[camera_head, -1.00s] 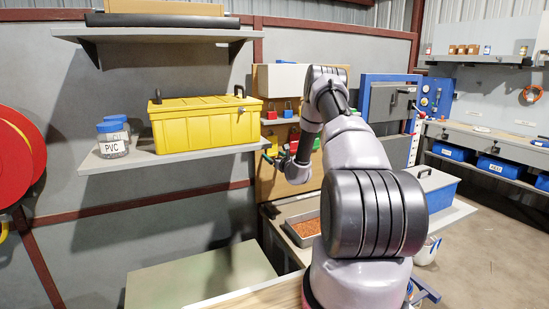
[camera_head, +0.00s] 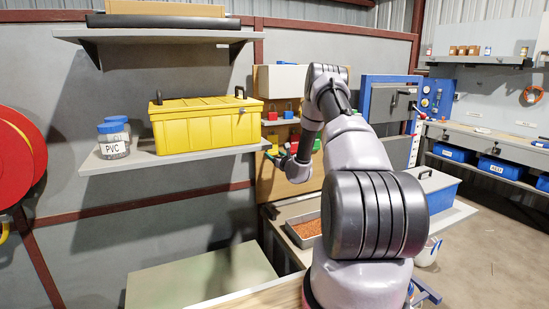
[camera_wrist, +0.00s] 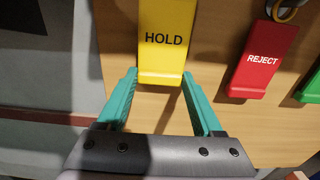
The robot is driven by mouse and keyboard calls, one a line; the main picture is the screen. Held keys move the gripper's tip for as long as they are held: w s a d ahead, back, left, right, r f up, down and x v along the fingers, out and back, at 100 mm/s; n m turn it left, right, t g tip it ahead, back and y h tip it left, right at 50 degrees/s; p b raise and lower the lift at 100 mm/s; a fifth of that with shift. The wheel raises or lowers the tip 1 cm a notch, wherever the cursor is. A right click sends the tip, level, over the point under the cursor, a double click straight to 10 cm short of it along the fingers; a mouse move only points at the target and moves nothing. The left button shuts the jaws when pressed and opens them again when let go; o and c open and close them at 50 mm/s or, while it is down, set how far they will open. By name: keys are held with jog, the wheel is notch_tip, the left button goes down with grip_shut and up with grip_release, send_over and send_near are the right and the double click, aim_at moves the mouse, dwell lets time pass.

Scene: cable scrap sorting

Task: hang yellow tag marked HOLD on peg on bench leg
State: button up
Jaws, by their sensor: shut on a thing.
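The yellow tag marked HOLD (camera_wrist: 162,40) hangs in front of a wooden board in the wrist view, its lettering upright. My gripper (camera_wrist: 160,74) has its two teal fingers at the left and right edges of the tag's lower end, shut on it. The tag's top is cut off by the frame, so whether it is still on a hook cannot be seen. In the head view my gripper is small beside the board and partly hidden by my arm. I cannot make out the peg on the bench leg in either view.
A red REJECT tag (camera_wrist: 262,60) hangs close to the right, with a green tag (camera_wrist: 310,88) beyond it. In the head view, a shelf with a yellow toolbox (camera_head: 205,125) and PVC jar (camera_head: 113,142) is left of the board. A tray (camera_head: 290,237) sits below.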

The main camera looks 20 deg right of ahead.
jog(key=shift+r, duration=0.1)
jog(key=shift+s+r, duration=0.1)
jog(key=shift+s, duration=0.9)
jog(key=shift+c, duration=0.5)
jog(key=shift+s+d+r, duration=0.1)
jog(key=shift+s, duration=1.9)
jog(key=shift+s, duration=0.1)
